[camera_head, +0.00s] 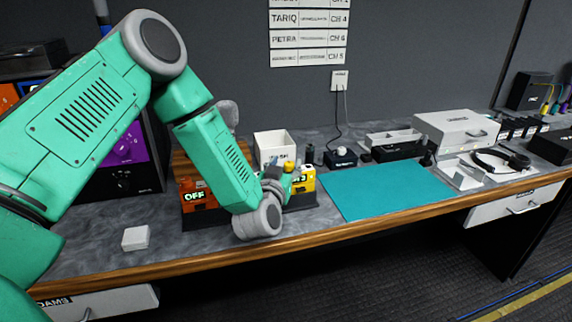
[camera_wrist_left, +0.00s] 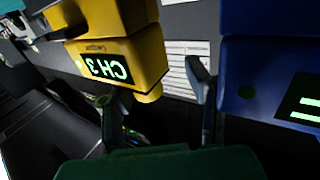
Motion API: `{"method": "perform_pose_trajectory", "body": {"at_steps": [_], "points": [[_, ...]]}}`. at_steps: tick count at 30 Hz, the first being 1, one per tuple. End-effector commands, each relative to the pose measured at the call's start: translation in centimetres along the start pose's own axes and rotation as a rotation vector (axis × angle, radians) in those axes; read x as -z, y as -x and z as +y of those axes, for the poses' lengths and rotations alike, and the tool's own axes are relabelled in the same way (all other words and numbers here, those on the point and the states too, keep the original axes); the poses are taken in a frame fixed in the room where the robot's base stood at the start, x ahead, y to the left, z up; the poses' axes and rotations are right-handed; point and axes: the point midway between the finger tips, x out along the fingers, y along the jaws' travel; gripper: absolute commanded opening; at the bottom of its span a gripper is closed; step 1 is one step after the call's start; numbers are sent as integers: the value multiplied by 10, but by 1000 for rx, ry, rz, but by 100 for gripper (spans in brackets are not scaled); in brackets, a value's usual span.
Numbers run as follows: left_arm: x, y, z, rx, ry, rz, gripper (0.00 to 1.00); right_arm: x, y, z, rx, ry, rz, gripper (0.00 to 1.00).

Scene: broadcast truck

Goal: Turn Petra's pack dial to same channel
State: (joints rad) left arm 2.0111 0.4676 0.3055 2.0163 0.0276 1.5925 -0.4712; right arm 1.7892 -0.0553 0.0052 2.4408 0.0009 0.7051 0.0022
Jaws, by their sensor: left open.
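A wall sheet (camera_head: 311,38) lists names with channels; PETRA reads CH 6 and TARIQ CH 4. A yellow pack (camera_head: 305,180) stands on the bench; the wrist view shows it upside down (camera_wrist_left: 145,55) with a lit CH 3 display. A blue pack (camera_wrist_left: 262,75) is at the right of the wrist view, its display cut off; the arm hides it in the head view. An orange-red pack (camera_head: 187,186) reads OFF. My left gripper (camera_head: 275,177) is open beside the yellow pack, its fingers apart (camera_wrist_left: 155,88) with nothing held. I cannot tell which pack is Petra's.
A white bin (camera_head: 274,146) stands behind the packs. A teal mat (camera_head: 385,184) lies clear to the right. A small white block (camera_head: 136,238) sits near the front edge. A purple-panelled unit (camera_head: 124,148) stands behind my left arm. A headset (camera_head: 503,160) is far right.

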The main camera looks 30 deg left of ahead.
Motion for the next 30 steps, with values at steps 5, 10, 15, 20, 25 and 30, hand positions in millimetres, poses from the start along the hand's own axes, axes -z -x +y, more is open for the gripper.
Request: {"method": "perform_pose_trajectory", "body": {"at_steps": [5,10,15,20,25,30], "points": [[2,1,6,-3,-5,2,43,0,0,0,0,0,0,40],[2,1,5,-2,-4,1,15,0,0,0,-1,-1,0,40],[0,0,1,-2,1,-2,0,0,0,0,-1,-1,0,40],[-1,-1,0,-2,1,-3,0,0,0,0,0,-1,0,40],[-1,0,0,-1,-1,-3,0,0,0,0,0,0,0,40],[-1,0,2,-1,-4,-3,0,0,0,0,0,-1,0,40]]}}
